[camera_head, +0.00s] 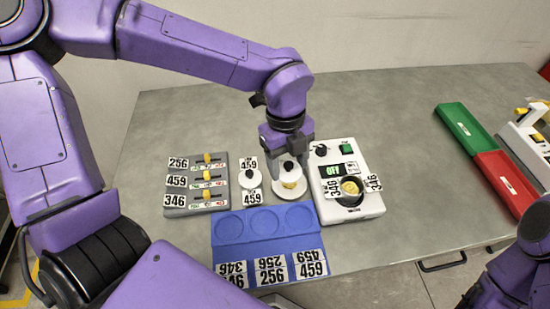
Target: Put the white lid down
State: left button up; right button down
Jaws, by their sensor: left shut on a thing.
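The white lid (291,193) is a pale round piece with yellow at its middle, between the grey block and the white machine. My left gripper (289,172) points down over it and is shut on it. The fingers hide part of the lid, and I cannot tell whether its underside touches the table. My right gripper is not in view; only part of my right arm shows at the lower right.
A white machine (327,205) with a dark round well stands right of the lid. A white canister (249,180) and a grey switch block (180,201) stand left. A blue tray (228,229) with round recesses lies in front. Green (461,122) and red (511,185) trays lie farther right.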

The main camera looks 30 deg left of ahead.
pick_arm(q)
jog(key=n, duration=0.3)
jog(key=s+n, duration=0.1)
jog(key=shift+d+r+n+t, duration=0.15)
jog(key=shift+r+n+t, duration=0.15)
jog(key=shift+n, duration=0.1)
jog(key=w+a+f+p, duration=0.2)
jog(key=w+a+f, duration=0.1)
jog(key=w+a+f+p, duration=0.2)
jog(key=w+a+f, duration=0.1)
jog(key=w+f, duration=0.1)
jog(key=w+a+f+p, duration=0.2)
jog(key=w+a+f, duration=0.1)
jog(key=shift+w+f, duration=0.15)
jog(key=shift+w, duration=0.25)
notch_tip(320, 180, down, 3)
jog(key=shift+r, duration=0.2)
jog(key=shift+f, duration=0.3)
jog(key=o, duration=0.7)
